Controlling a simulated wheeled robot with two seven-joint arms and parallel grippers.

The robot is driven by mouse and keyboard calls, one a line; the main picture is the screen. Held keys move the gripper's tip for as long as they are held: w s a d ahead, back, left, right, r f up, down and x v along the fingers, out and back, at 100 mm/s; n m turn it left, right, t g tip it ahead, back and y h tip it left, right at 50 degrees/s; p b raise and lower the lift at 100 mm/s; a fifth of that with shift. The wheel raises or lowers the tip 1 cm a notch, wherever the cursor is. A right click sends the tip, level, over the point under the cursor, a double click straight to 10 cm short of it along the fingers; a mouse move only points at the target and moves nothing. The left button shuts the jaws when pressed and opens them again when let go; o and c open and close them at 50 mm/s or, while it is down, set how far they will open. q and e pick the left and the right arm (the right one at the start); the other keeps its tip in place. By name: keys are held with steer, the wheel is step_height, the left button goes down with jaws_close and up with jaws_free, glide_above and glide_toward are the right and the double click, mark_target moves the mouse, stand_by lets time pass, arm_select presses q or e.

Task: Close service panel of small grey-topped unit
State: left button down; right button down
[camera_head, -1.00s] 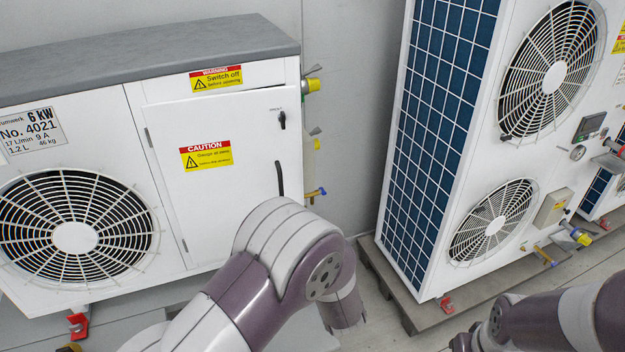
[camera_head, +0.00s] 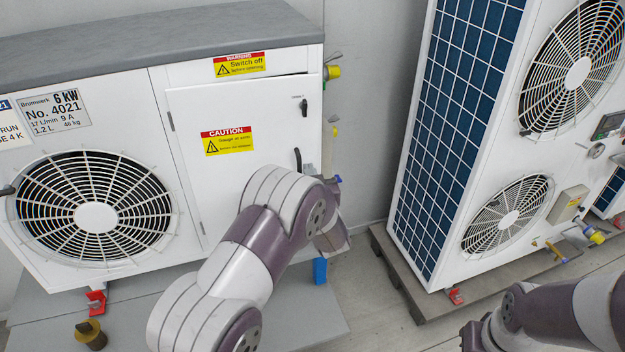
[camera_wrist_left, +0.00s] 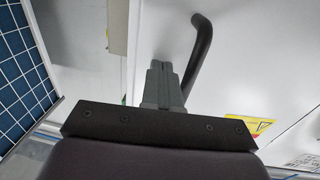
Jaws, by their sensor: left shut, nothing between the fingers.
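The small grey-topped unit (camera_head: 150,48) stands at the left in the head view. Its white service panel (camera_head: 190,130) carries a CAUTION label, a dark latch (camera_head: 304,107) and a black handle (camera_head: 298,160). A dark gap along the panel's top edge shows it slightly ajar. My left arm covers the panel's lower right, and its fingers are hidden there. In the left wrist view, my left gripper (camera_wrist_left: 161,68) is shut and empty in front of the white panel (camera_wrist_left: 260,45), beside the curved black handle (camera_wrist_left: 203,35). I cannot tell whether they touch. My right gripper's fingers do not show.
A taller unit with blue grille (camera_head: 455,120) and two fans stands on a pallet (camera_head: 405,275) at the right. Valves with yellow caps (camera_head: 332,72) stick out of the small unit's right side. A narrow strip of floor lies between the units.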

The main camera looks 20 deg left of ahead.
arm_select(q)
steer(key=b+x, duration=0.1)
steer(key=x, duration=0.2)
steer(key=shift+w+r+b, duration=0.35)
steer(key=shift+w+b, duration=0.05)
steer(key=shift+a+r, duration=0.1)
